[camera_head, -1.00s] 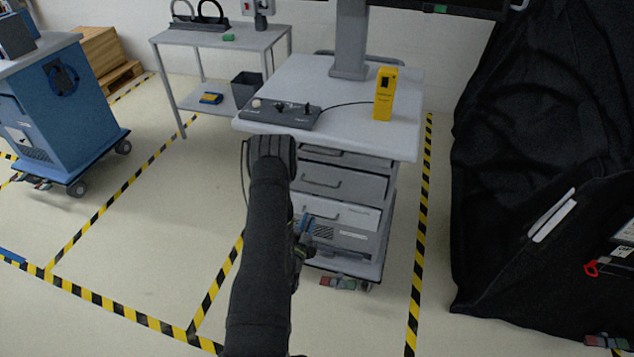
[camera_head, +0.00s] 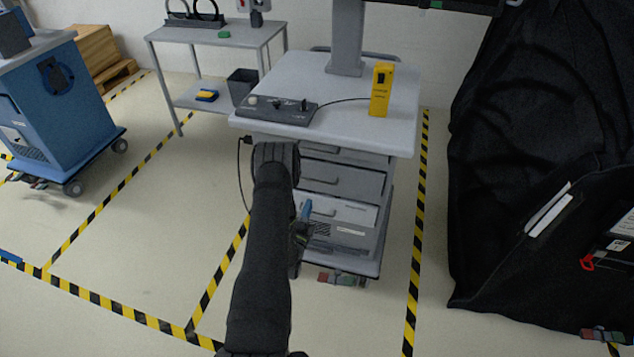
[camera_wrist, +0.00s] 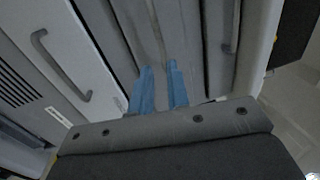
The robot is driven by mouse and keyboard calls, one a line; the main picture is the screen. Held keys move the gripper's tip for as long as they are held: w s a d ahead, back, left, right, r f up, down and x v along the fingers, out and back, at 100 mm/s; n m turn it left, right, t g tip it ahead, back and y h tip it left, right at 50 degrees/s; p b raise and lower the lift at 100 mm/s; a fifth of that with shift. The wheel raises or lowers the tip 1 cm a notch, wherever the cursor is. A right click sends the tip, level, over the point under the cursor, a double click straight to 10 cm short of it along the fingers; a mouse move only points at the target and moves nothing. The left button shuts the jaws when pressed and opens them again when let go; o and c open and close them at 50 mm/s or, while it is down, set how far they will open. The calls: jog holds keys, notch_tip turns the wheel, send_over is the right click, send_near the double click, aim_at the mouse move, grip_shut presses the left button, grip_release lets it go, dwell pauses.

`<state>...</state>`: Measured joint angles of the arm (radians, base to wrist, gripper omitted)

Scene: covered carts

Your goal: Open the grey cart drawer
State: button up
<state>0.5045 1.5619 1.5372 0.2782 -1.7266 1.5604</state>
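The grey cart (camera_head: 400,141) stands in the middle of the head view with several closed drawers stacked under its top. A middle drawer (camera_head: 363,182) and a paler lower drawer (camera_head: 358,214) show behind my arm. In the wrist view the cart front is turned sideways, with one handle (camera_wrist: 60,66) at left and another handle (camera_wrist: 231,28) at upper right. My gripper (camera_wrist: 160,72) points at the drawer fronts between these handles. My arm hides part of the cart's left side in the head view.
A yellow device (camera_head: 381,91) and a dark control box (camera_head: 277,110) sit on the cart top. A blue cart (camera_head: 60,100) stands at left, a side table (camera_head: 215,42) behind, and a black-covered cart (camera_head: 520,170) at right. Floor at front left is clear.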

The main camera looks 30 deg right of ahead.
aim_at(317, 181)
jog(key=x, duration=1.1)
jog(key=shift+w+d+r, duration=0.1)
jog(key=shift+w, duration=0.05)
grip_shut()
